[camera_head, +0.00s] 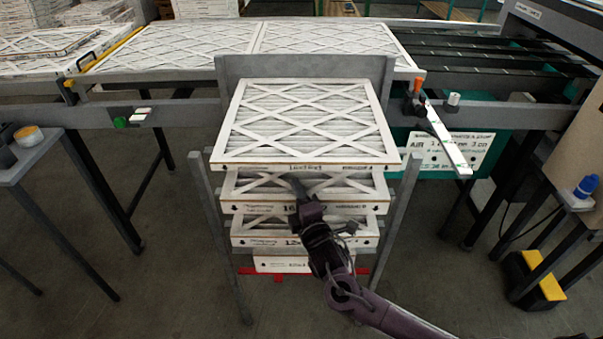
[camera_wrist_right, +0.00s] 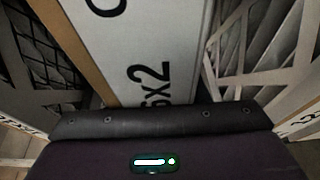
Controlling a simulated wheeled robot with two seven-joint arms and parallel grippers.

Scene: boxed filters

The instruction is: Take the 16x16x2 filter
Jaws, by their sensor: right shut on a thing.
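White-framed pleated filters are stacked in a grey rack. The top filter (camera_head: 310,120) covers part of the second one. In the right wrist view, a white filter edge (camera_wrist_right: 145,40) reads "6x2", close against my dark gripper body (camera_wrist_right: 160,124). My left gripper is not in view.
A third filter (camera_head: 260,241) and a smaller one (camera_head: 285,264) sit lower in the rack. Grey rack posts (camera_head: 222,240) stand on both sides. Large filters (camera_head: 180,45) lie on the conveyor behind. Side tables stand left and right.

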